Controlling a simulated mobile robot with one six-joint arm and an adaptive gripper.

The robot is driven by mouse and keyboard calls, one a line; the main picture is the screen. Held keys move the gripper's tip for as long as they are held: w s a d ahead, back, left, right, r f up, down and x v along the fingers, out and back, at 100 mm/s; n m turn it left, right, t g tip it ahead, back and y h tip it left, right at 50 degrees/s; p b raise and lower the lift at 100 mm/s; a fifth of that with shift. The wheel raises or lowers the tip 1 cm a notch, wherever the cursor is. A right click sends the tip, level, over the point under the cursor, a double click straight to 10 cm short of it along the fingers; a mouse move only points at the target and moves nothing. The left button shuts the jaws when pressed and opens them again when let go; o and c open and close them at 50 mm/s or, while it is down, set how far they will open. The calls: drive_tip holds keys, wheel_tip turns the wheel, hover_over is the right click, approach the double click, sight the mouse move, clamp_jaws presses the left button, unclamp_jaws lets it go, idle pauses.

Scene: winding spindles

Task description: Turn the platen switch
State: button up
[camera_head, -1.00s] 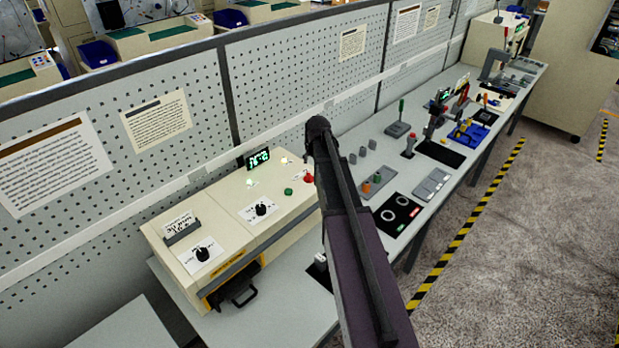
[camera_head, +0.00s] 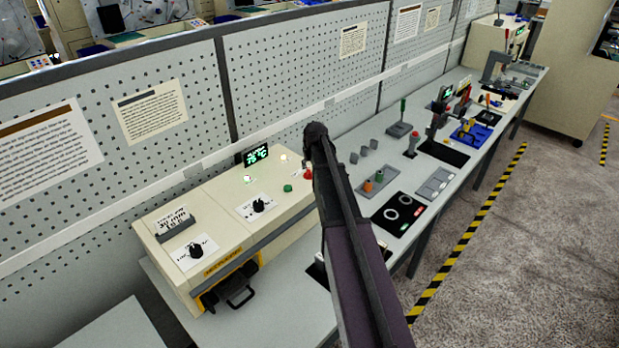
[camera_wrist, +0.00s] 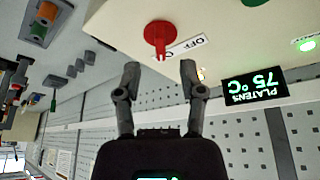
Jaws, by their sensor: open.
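A red rotary switch (camera_wrist: 160,35) with a white plate (camera_wrist: 186,46) reading OFF beside it sits on the cream machine panel (camera_wrist: 235,35) in the wrist view. In the head view the red knob (camera_head: 307,173) shows just left of my arm. My gripper (camera_wrist: 159,70) is open and empty. Its two fingers stand either side of the switch's line, just short of it in the wrist view, and I cannot tell the depth gap. A display (camera_wrist: 254,89) reads PLATENS 75 °C; the head view also shows the display (camera_head: 255,154). My arm hides the gripper in the head view.
Two black knobs (camera_head: 259,205) (camera_head: 196,250), a green button (camera_head: 288,188) and a card holder (camera_head: 175,224) share the machine top. A perforated wall (camera_head: 290,80) stands behind. The bench (camera_head: 375,140) right of my arm carries other devices.

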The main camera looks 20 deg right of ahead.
sight(310, 172)
drive_tip(key=shift+b+x, duration=2.25)
drive_tip(key=shift+x, duration=0.5)
drive_tip(key=shift+c, duration=0.2)
clamp_jaws()
